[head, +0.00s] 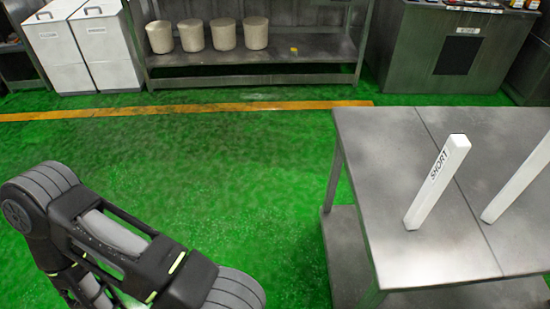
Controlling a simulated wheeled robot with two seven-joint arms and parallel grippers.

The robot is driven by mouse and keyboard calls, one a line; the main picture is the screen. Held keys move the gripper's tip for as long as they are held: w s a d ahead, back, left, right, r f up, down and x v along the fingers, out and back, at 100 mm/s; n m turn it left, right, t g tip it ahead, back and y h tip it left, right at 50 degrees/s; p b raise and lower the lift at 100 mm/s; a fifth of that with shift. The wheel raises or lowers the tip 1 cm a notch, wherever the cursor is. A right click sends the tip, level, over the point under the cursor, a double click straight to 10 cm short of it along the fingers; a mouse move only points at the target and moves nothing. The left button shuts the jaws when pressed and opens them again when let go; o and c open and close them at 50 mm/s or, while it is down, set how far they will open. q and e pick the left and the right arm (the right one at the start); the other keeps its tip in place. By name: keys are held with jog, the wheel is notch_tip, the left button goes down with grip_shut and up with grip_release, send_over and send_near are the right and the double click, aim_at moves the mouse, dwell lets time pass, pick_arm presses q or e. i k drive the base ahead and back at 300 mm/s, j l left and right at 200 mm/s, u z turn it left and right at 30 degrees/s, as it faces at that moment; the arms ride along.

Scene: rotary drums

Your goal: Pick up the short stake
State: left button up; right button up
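The short stake (437,183) is a white square bar marked "SHORT". It stands on the steel table (372,143) at the right, its top leaning to the right in the picture. A second white stake (518,178) stands to its right, cut off by the picture's right edge; no label shows on it. My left arm comes in at the lower left, well apart from the table, and its gripper is out of view. My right gripper is not in view. Nothing touches the short stake.
The green floor (230,165) left of the table is open, crossed by a yellow line (190,108). A steel shelf (250,77) with several beige drums (222,34) stands at the back. White bins (107,45) stand at the back left, a steel cabinet (402,60) at the back right.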

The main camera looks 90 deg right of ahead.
aim_at(456, 148)
jog(key=z, duration=4.15)
